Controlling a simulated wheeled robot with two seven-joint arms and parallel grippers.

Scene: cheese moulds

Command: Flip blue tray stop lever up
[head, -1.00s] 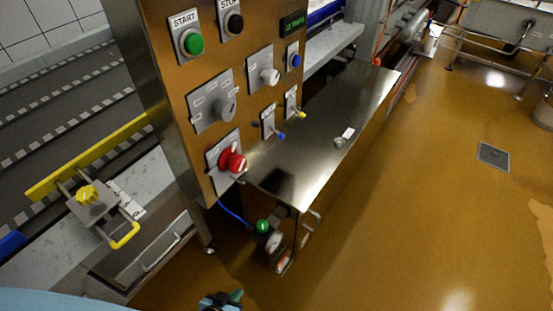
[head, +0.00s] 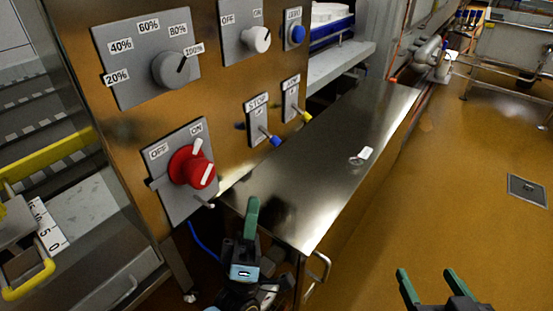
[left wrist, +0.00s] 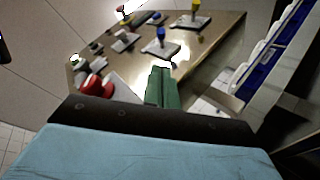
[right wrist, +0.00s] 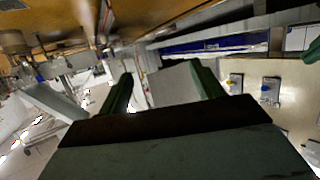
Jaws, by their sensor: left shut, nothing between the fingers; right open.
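The blue-tipped tray stop lever (head: 275,141) sticks out of a small grey plate marked STOP (head: 258,112) on the control panel, its tip angled downward in the head view. It also shows in the left wrist view (left wrist: 160,34), beyond my fingers, and in the right wrist view (right wrist: 264,88). A yellow-tipped lever (head: 305,117) is on the neighbouring plate to the right. My left gripper (head: 252,207) is shut and empty, below the blue lever and apart from it. My right gripper (head: 427,276) is open and empty, over the floor at the lower right.
A red OFF/ON switch (head: 192,167) juts from the panel left of the blue lever. Grey knobs (head: 171,69) and a blue button (head: 298,35) are above. A steel table (head: 325,165) extends right of the panel. The floor (head: 465,210) further right is open.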

